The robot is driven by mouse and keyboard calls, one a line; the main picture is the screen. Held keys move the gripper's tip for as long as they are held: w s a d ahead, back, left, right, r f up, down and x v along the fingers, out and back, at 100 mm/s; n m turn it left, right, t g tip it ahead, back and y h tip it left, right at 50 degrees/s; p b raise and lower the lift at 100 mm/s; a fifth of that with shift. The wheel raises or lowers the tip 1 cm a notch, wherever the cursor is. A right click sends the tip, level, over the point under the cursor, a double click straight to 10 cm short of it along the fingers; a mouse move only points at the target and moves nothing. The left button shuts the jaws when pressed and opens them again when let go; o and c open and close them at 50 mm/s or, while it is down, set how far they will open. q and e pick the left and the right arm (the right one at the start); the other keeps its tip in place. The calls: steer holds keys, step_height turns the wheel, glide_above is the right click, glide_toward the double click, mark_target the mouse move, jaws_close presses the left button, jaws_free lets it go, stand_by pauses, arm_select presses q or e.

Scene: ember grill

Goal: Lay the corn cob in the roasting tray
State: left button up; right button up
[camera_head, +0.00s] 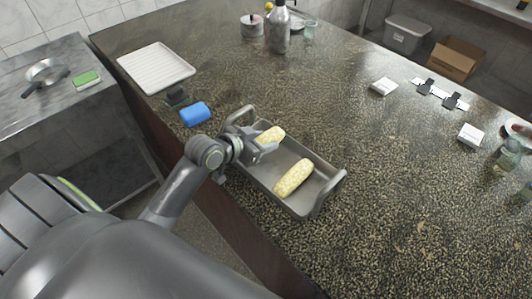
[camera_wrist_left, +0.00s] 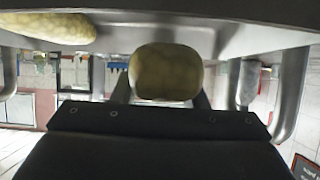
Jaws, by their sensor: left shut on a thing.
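The grey roasting tray (camera_head: 262,180) with raised end handles stands on the dark counter near its front edge. One pale yellow corn cob (camera_head: 293,178) lies in the tray's near right part; it also shows at the upper left of the left wrist view (camera_wrist_left: 45,27). My left gripper (camera_head: 264,147) is at the tray's far left part, shut on a second corn cob (camera_head: 270,135). In the left wrist view this cob (camera_wrist_left: 167,72) sits end-on between the fingers. Whether it touches the tray floor I cannot tell. My right gripper is not in view.
A blue sponge-like block (camera_head: 195,114) and a white ribbed tray (camera_head: 156,68) lie left of the roasting tray. A bottle (camera_head: 278,30) and a tin (camera_head: 251,26) stand at the back. White boxes (camera_head: 384,86) lie to the right. The counter around the tray's right side is clear.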

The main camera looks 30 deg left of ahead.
arm_select(q)
step_height(320, 180, down, 4)
steer(key=shift+r, duration=0.1)
steer(key=shift+f, duration=0.35)
steer(key=o, duration=1.1)
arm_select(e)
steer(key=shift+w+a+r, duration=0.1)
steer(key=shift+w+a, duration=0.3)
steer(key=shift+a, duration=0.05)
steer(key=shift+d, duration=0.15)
arm_select(q)
steer(key=shift+s+a+r, duration=0.1)
steer(key=shift+s, duration=0.1)
steer(key=v, duration=1.1)
steer(key=shift+s+r+b, duration=0.2)
steer(key=shift+s+b, duration=0.05)
steer(key=shift+b, duration=0.1)
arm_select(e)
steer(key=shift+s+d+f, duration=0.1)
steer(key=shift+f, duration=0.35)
arm_select(q)
steer(key=shift+f, duration=0.15)
